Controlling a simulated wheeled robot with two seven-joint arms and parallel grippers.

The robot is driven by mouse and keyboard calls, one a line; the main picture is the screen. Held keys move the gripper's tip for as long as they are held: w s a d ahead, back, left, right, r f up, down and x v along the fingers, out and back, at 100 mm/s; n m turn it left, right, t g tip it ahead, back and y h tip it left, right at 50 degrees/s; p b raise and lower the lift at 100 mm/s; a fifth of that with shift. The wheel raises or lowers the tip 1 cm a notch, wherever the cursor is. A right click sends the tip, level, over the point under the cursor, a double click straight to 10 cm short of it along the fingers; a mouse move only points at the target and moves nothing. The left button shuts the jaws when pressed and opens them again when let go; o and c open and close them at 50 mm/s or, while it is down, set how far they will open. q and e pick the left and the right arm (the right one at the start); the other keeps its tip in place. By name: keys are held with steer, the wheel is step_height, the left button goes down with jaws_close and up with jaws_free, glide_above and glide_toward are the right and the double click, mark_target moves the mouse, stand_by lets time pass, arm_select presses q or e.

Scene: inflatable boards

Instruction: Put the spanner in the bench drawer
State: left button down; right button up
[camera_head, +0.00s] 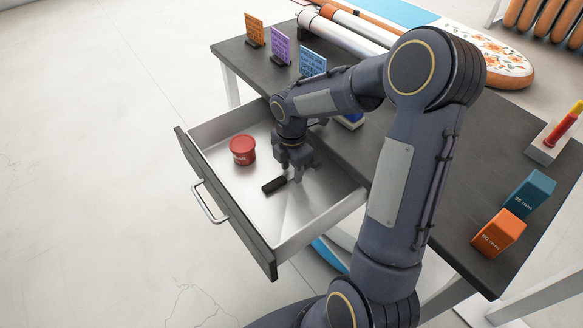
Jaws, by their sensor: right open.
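The bench drawer (222,181) is pulled open from the dark-topped bench. A tool with a black handle (274,185), which looks like the spanner, is at the drawer's floor. A short pale part of it runs toward my right gripper, and the rest is hidden or too small to tell. My right gripper (295,176) points down inside the drawer area, just beside and above the tool's pale end. It is open, and I cannot tell whether it touches the tool. My left gripper is not in view.
A red tin (242,150) stands in the drawer. The floor left of the drawer is clear.

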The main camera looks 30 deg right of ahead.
mark_target(292, 175)
step_height(292, 175, up, 12)
steer(key=p, duration=0.2)
steer(key=s+a+r+m+t+y, duration=0.1)
steer(key=s+a+m, duration=0.3)
steer(key=s+m, duration=0.6)
steer(key=s+a+r+m+t+y, duration=0.1)
steer(key=s+a+m+t, duration=0.3)
steer(key=s+m, duration=0.6)
steer(key=shift+a+r+m+t+y, duration=0.3)
steer(key=shift+a+r+y, duration=0.15)
steer(key=shift+y, duration=0.45)
